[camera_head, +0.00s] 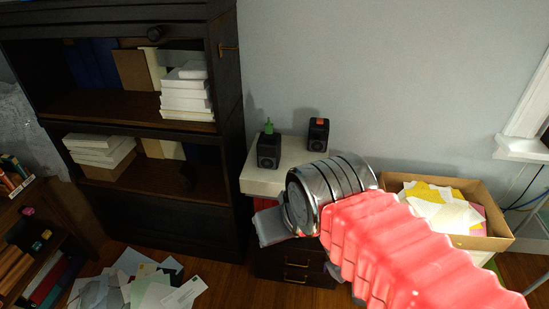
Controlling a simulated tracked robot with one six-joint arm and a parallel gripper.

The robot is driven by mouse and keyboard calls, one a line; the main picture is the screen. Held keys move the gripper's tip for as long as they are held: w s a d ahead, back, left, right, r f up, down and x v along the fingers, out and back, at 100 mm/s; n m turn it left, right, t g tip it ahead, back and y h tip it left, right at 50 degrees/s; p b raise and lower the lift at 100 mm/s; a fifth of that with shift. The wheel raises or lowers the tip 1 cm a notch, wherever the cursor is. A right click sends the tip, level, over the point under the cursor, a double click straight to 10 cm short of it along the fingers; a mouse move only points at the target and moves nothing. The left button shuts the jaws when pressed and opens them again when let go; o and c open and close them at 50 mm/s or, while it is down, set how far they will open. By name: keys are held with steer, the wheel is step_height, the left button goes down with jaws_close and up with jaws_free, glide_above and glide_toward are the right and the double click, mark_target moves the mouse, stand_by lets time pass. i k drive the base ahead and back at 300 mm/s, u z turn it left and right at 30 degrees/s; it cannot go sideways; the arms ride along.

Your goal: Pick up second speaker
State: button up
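Two small black speakers stand upright on a white surface against the wall. The left speaker (268,152) has a small green object on top. The right speaker (318,136) stands a little farther back and has a small red-orange patch on top. I cannot tell which one counts as the second. My gripper (268,226) shows only in part, as grey pieces beyond the metal wrist, in front of and below the speakers in the picture. It appears apart from both speakers. Its fingers are mostly hidden by my wrist, so whether it is open or shut does not show.
The white surface (259,181) tops a dark cabinet with drawers (297,277). A cardboard box of papers (493,228) stands at right. A dark bookcase (225,110) stands at left. Loose papers (150,288) lie on the wooden floor.

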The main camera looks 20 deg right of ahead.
mark_target(269, 146)
steer(key=z, duration=0.2)
steer(key=i, duration=0.6)
steer(key=u, duration=2.3)
